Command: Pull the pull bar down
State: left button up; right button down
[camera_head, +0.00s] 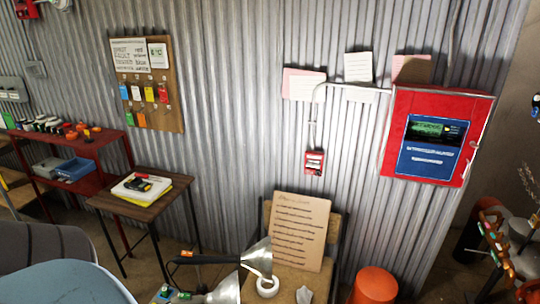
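A small red pull station (314,162) is fixed to the corrugated metal wall, right of the picture's middle. A pale conduit comes down to it from above. Its front has light markings, and the pull bar is too small to make out clearly, so I cannot tell its position. Neither of my grippers shows in the head view, and nothing is seen touching the pull station.
A red panel (467,108) with a blue display hangs to its right. Below stand a chair with a brown text board (298,230) and an orange bin (375,286). A small wooden table (155,208) and a red shelf (100,140) are left.

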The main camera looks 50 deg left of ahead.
aim_at(313, 163)
jog(key=i+u, duration=0.2)
jog(key=u, duration=0.2)
jog(key=i+u, duration=0.15)
jog(key=u, duration=0.25)
jog(key=i+u, duration=0.2)
jog(key=u, duration=0.15)
jog(key=i+l+u, duration=0.15)
jog(key=u, duration=0.25)
jog(key=i+u, duration=0.35)
jog(key=i+l+u, duration=0.15)
jog(key=u, duration=0.25)
jog(key=i+l+u, duration=0.2)
jog(key=u, duration=0.15)
